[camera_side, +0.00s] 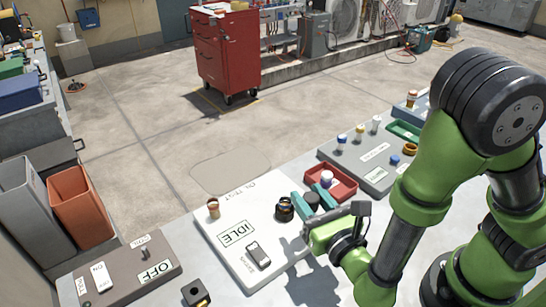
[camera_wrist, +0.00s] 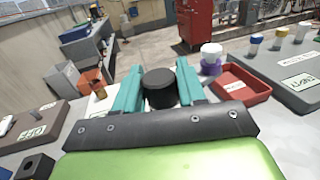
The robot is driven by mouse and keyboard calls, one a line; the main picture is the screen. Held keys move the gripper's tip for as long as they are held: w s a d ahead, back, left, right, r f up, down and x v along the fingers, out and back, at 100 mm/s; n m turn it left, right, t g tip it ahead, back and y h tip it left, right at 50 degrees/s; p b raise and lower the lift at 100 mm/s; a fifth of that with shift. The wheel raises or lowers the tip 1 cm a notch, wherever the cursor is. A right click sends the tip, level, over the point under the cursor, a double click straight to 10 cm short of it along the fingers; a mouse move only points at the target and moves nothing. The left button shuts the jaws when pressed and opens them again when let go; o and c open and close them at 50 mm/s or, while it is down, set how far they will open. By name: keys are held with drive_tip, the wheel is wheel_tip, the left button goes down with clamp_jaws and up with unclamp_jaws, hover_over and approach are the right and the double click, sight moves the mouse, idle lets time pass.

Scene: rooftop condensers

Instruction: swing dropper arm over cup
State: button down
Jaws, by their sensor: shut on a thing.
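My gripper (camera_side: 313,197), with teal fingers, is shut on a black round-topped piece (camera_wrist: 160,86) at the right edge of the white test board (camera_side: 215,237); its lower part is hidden. I cannot tell whether it is the dropper arm's knob. A small brown-and-white cup or vial (camera_side: 213,208) stands at the board's far left corner. No dropper arm can be made out clearly. The board shows an IDLE sign (camera_side: 237,234) and a black-and-white rocker switch (camera_side: 258,255).
A red tray (camera_wrist: 245,83) lies behind my gripper, with a white-capped purple bottle (camera_wrist: 211,60) by it in the wrist view. A grey board (camera_side: 372,165) with small bottles is at right. A brown panel with an OFF sign (camera_side: 156,271) and orange bin (camera_side: 80,205) are at left.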

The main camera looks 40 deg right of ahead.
drive_tip(key=shift+n+y, duration=0.3)
drive_tip(key=shift+y, duration=0.2)
drive_tip(key=c, duration=0.7)
unclamp_jaws()
drive_tip(key=shift+c, duration=0.2)
drive_tip(key=shift+h, duration=0.3)
